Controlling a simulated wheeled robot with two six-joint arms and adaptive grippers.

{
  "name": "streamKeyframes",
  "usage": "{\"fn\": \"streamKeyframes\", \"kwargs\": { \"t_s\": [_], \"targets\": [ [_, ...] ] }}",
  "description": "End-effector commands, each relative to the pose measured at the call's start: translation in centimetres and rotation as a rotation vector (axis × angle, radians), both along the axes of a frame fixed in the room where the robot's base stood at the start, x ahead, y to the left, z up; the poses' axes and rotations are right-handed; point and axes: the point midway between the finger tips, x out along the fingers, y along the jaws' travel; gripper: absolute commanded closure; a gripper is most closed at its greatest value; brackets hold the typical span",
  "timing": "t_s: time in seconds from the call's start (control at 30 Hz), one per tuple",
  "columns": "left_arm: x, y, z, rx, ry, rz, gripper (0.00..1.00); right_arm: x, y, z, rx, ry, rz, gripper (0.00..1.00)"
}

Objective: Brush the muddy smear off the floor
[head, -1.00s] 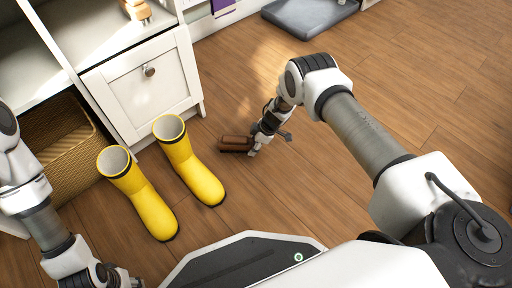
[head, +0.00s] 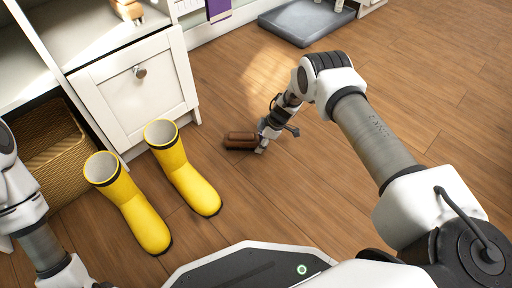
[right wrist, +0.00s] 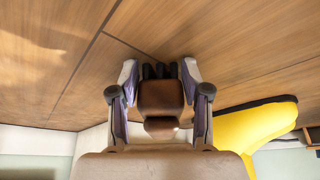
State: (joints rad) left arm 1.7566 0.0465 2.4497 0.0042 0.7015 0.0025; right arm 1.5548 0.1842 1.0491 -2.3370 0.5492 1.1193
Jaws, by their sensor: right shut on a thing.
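My right gripper (head: 263,142) is low at the floor and shut on a brown brush (head: 240,140). In the right wrist view the brush (right wrist: 161,95) sits between the two fingers of the gripper (right wrist: 158,72), with dark bristles at its far end. The brush is at the wooden floor, right of the yellow boots; whether its bristles touch the floor I cannot tell. I cannot make out a muddy smear in either view. My left arm comes in at the lower left, and its gripper fingers are cut off by the picture edge.
Two yellow boots (head: 186,178) stand in front of a white cabinet (head: 136,90) with a wicker basket (head: 62,158). A grey mat (head: 305,22) lies at the back. The floor (head: 430,110) to the right is clear.

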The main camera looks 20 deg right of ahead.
Motion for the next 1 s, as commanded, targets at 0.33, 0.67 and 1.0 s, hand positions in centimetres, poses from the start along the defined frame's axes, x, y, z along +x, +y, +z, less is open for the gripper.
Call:
{"fn": "streamKeyframes", "kwargs": {
  "t_s": [0.33,0.67,1.0],
  "targets": [
    [0.0,0.0,0.0,0.000,0.000,0.000,0.60,0.9,-2.3,0.0,0.000,-0.002,-0.001,0.85],
    [0.0,0.0,0.0,0.000,0.000,0.000,0.60,1.8,-5.0,-0.3,-0.002,-0.001,-0.001,0.85],
    [0.0,0.0,0.0,0.000,0.000,0.000,0.60,2.7,-7.6,-0.3,-0.001,-0.001,-0.002,0.85]
  ]
}}
